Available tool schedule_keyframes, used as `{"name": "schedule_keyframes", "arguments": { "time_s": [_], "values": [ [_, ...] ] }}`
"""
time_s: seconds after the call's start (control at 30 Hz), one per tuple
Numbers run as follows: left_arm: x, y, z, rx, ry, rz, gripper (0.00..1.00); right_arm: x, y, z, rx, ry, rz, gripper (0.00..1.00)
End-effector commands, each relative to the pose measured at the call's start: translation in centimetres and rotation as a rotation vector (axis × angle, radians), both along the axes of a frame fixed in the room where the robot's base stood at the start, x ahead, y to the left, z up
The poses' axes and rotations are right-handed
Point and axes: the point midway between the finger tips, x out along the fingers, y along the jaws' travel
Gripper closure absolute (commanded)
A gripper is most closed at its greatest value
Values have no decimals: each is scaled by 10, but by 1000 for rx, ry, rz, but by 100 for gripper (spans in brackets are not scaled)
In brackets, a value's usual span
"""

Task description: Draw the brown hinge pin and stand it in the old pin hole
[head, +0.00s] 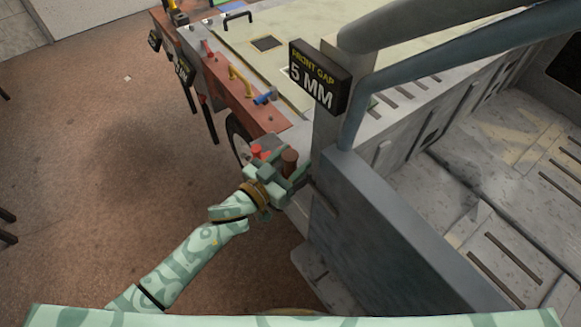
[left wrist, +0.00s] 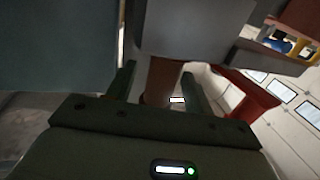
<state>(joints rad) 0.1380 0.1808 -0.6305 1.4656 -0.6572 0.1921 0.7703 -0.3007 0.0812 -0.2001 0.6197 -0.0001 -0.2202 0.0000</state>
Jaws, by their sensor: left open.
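The brown hinge pin (head: 290,157) stands upright at the front corner of the bench, its rounded top showing. My left gripper (head: 287,176) is at the pin, with its jaws open. In the left wrist view, the brown pin (left wrist: 161,80) shows between the two separated fingers of the left gripper (left wrist: 160,85), below a grey block. I cannot tell whether either finger touches it. The pin's lower part is hidden in the head view. I cannot make out the old pin hole. My right gripper is not in view.
A red peg (head: 256,151) stands just left of the pin. A black sign (head: 319,78) reading "FRONT GAP 5 MM" is above and right. A grey post and rails (head: 420,75) crowd the right side. A red-brown ledge (head: 228,84) holds coloured handles. Open floor (head: 110,140) lies left.

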Motion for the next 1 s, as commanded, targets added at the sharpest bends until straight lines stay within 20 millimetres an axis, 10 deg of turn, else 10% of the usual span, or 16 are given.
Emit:
{"name": "schedule_keyframes", "arguments": {
  "time_s": [0.17, 0.37, 0.67, 1.0],
  "values": [
    [0, 0, 0, 1, 1, 0, 48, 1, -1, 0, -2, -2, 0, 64],
    [0, 0, 0, 0, 1, 0, 100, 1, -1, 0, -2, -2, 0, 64],
    [0, 0, 5, 0, -1, 0, 100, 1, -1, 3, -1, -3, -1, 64],
    [0, 0, 76, 0, -5, -1, 100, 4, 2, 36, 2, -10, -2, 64]
  ]
}}
